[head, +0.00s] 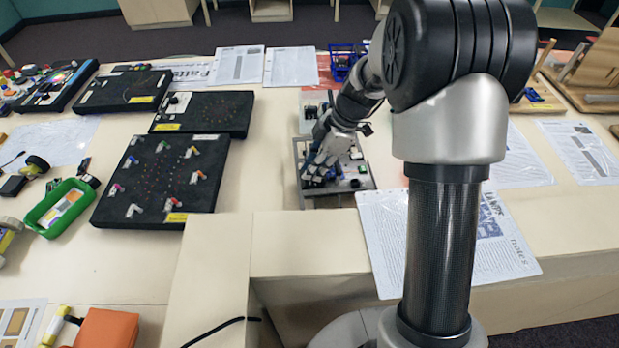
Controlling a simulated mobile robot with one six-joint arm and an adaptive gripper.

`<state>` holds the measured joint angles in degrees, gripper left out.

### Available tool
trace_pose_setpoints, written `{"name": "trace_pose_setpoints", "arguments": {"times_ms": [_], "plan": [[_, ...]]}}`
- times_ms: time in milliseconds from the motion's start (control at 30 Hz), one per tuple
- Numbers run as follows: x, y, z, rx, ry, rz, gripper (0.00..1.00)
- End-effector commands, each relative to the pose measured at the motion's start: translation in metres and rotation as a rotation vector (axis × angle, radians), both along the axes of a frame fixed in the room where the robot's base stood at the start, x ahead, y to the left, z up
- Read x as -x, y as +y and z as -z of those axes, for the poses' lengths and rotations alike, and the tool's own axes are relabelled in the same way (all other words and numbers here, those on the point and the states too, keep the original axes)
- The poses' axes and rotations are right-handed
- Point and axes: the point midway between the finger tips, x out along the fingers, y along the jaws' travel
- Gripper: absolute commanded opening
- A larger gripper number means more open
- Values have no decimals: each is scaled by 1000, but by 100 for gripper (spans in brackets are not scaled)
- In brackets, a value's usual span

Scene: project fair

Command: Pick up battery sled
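My gripper (320,172) is at the end of my arm, low over a grey metal plate (367,182) that carries small dark, green and white parts. Blue shows around the fingers, but I cannot tell whether it belongs to the gripper or to a part under it. I cannot tell whether the fingers are open, shut or touching anything. I cannot pick out the battery sled with certainty. It may be among the parts on the plate, which my gripper and arm partly cover.
Black boards with small coloured parts (120,205) lie left of the plate. A green tray (45,222) is farther left. Papers (385,240) lie right of the plate, partly behind my arm. A blue basket (342,68) stands behind. A table edge and gap are in front.

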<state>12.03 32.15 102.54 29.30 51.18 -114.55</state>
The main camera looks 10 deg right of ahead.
Motion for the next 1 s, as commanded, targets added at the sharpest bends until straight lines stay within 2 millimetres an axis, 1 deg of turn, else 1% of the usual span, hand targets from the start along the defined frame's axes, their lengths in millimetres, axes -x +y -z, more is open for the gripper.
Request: {"name": "trace_pose_setpoints", "arguments": {"times_ms": [33, 200, 567, 667, 767, 833, 967, 1000], "plan": [[0, 0, 0, 0, 0, 0, 10], [0, 0, 0, 0, 0, 0, 0], [0, 0, -1, 0, -1, 0, 0], [-1, 0, -7, 0, -2, 0, 0], [-1, 0, -21, 1, -4, 0, 0], [-1, 0, -36, 1, -5, 0, 0], [-1, 0, -74, 2, -7, 0, 0], [-1, 0, -86, 2, -7, -1, 0]]}}
